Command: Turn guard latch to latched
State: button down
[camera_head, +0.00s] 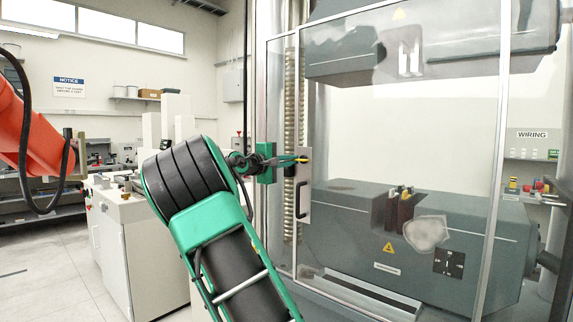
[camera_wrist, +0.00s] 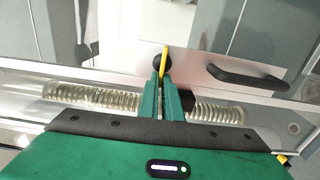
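The guard latch (camera_head: 302,160) shows as a small yellow lever on a pale plate (camera_head: 304,178) at the left edge of the clear guard door. In the wrist view the yellow lever (camera_wrist: 164,56) rises from between my fingertips, with a round black pivot (camera_wrist: 170,61) behind it. My gripper (camera_head: 284,161) reaches the latch from the left. In the wrist view its green fingers (camera_wrist: 162,82) are close together around the lever's lower end, which they hide. The lever stands nearly upright in the wrist view and lies about level in the head view.
A black door handle (camera_head: 299,199) sits just below the latch; it also shows right of my fingers in the wrist view (camera_wrist: 246,77). The door frame (camera_head: 499,140) and grey testing machine (camera_head: 350,235) stand close by. An orange robot arm (camera_head: 32,135) is at far left.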

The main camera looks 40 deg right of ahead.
jog(key=shift+w+a+f, duration=0.15)
jog(key=shift+w, duration=0.15)
jog(key=c, duration=2)
grip_release()
jog(key=shift+s, duration=0.1)
jog(key=a, duration=1)
jog(key=shift+s+a+f, duration=0.1)
jog(key=shift+s+a, duration=0.2)
jog(key=shift+s, duration=0.05)
jog(key=s+d+f+m+y, duration=0.2)
jog(key=s+d+f+y, duration=0.15)
jog(key=s+f, duration=0.55)
jog(key=s+d+f+m+y, duration=0.15)
jog(key=s+f+y, duration=0.3)
jog(key=f, duration=0.75)
jog(key=s+a+f+m+y, duration=0.1)
jog(key=s+a+f+y, duration=0.2)
jog(key=s+a, duration=0.5)
jog(key=s+a+f+m+y, duration=0.1)
jog(key=s+a+f+y, duration=0.2)
jog(key=s+a+f, duration=0.2)
jog(key=s+a+f+m+g+y, duration=0.1)
jog(key=s+a+f+y, duration=0.3)
jog(key=s+a, duration=0.8)
jog(key=shift+a+f+m, duration=0.2)
jog(key=shift+f+m, duration=0.1)
jog(key=shift+m, duration=0.15)
